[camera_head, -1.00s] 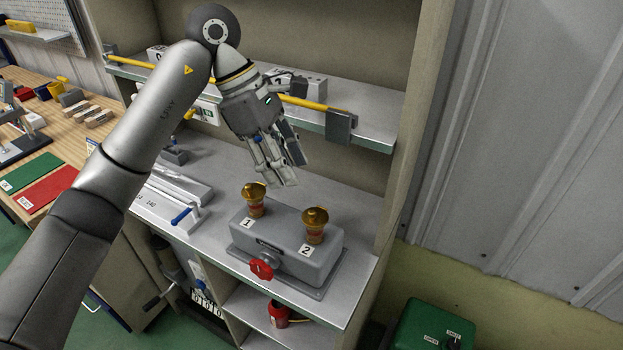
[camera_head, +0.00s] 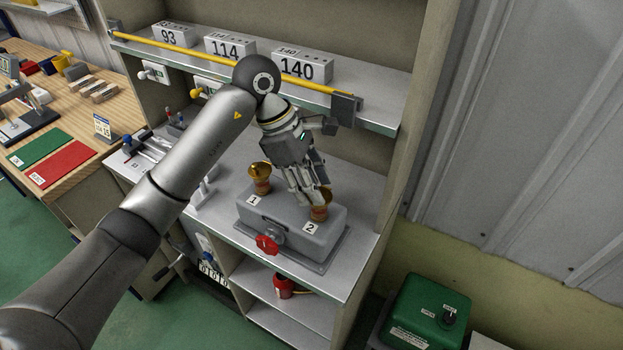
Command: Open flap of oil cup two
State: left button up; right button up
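Oil cup two (camera_head: 319,212) is a brass cup on the right of a grey housing (camera_head: 285,232), behind the label "2". Its upper part is mostly hidden by my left gripper (camera_head: 315,203), which comes down over it from behind and left. The fingertips are at the cup's top; I cannot tell whether they touch it or how far apart they are. The flap's state is hidden. Oil cup one (camera_head: 260,178), also brass, stands on the left of the housing behind label "1". My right gripper is not in view.
A red knob (camera_head: 266,245) is on the housing's front. A shelf above holds blocks marked 93, 114 (camera_head: 230,47) and 140, with a yellow bar (camera_head: 190,53) along its edge. A cabinet side wall stands close on the right. A green box (camera_head: 428,310) is at lower right.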

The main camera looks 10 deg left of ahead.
pick_arm(q)
jog(key=shift+f, duration=0.1)
jog(key=shift+c, duration=0.4)
jog(key=c, duration=0.4)
grip_shut()
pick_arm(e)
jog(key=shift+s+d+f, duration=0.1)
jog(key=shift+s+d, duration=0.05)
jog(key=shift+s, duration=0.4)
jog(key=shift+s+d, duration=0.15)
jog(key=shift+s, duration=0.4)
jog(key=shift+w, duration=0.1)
pick_arm(q)
jog(key=shift+w+r+g, duration=0.15)
jog(key=shift+r+g, duration=0.05)
jog(key=shift+g, duration=0.1)
jog(key=shift+w+d+r+n+g+y, duration=0.25)
jog(key=shift+w+g+y, duration=0.25)
jog(key=shift+g, duration=0.4)
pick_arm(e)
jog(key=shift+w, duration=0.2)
